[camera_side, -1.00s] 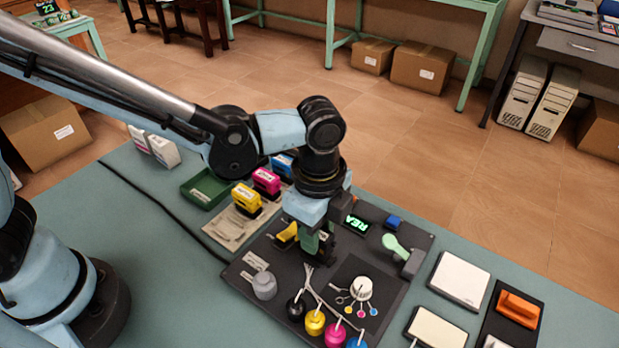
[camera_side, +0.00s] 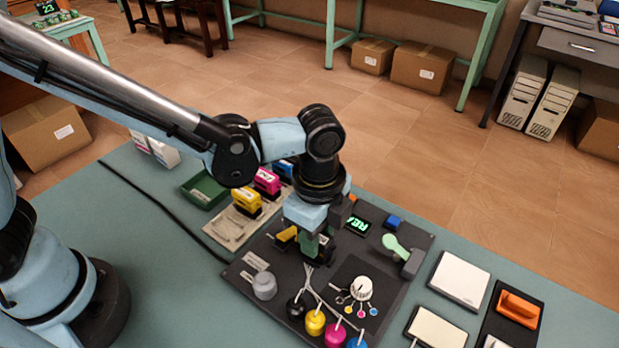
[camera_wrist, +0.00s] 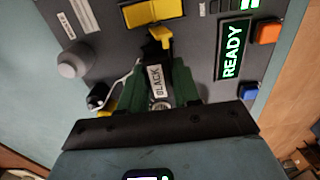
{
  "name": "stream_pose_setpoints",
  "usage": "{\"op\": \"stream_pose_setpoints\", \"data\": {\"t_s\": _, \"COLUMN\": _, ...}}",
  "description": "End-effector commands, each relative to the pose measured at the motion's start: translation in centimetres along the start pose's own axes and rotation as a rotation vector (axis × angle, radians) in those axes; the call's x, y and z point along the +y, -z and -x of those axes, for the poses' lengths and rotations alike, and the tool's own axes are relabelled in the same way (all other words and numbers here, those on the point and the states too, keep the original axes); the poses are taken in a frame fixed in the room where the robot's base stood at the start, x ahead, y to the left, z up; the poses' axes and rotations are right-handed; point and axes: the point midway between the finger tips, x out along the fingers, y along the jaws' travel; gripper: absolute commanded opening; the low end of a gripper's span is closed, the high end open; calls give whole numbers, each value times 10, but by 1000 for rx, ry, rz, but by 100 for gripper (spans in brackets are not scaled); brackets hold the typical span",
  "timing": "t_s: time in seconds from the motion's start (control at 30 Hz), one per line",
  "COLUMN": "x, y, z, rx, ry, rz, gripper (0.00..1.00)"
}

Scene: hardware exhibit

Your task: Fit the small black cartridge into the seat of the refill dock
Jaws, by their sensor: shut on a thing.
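My gripper (camera_side: 313,250) is low over the refill dock (camera_side: 425,239), a dark panel, in the side view. In the wrist view its green fingers (camera_wrist: 157,88) are shut on the small black cartridge (camera_wrist: 157,76), which has a pale label reading BLACK. The cartridge's far end points toward a yellow latch-like part (camera_wrist: 160,36) on the dock (camera_wrist: 108,58). The seat is hidden under the cartridge and fingers, and I cannot tell whether the cartridge touches it. The dock's green display (camera_wrist: 232,50) reads READY.
Yellow (camera_side: 246,199), magenta (camera_side: 267,182) and blue cartridges stand behind, beside a green tray (camera_side: 204,189). Several coloured bottles, a white knob (camera_side: 362,288) and a pale green lever (camera_side: 395,245) crowd the dock. A grey knob (camera_side: 264,286) stands at its left.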

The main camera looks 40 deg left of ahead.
Motion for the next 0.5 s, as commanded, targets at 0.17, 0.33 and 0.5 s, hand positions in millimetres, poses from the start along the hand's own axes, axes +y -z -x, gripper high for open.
{"op": "stream_pose_setpoints", "data": {"t_s": 0.17, "x": 0, "y": 0, "z": -2, "rx": 0, "ry": 0, "rz": 0, "gripper": 10}}
{"op": "stream_pose_setpoints", "data": {"t_s": 0.33, "x": 0, "y": 0, "z": -2, "rx": 0, "ry": 0, "rz": 0, "gripper": 38}}
{"op": "stream_pose_setpoints", "data": {"t_s": 0.5, "x": 0, "y": 0, "z": -2, "rx": 0, "ry": 0, "rz": 0, "gripper": 61}}
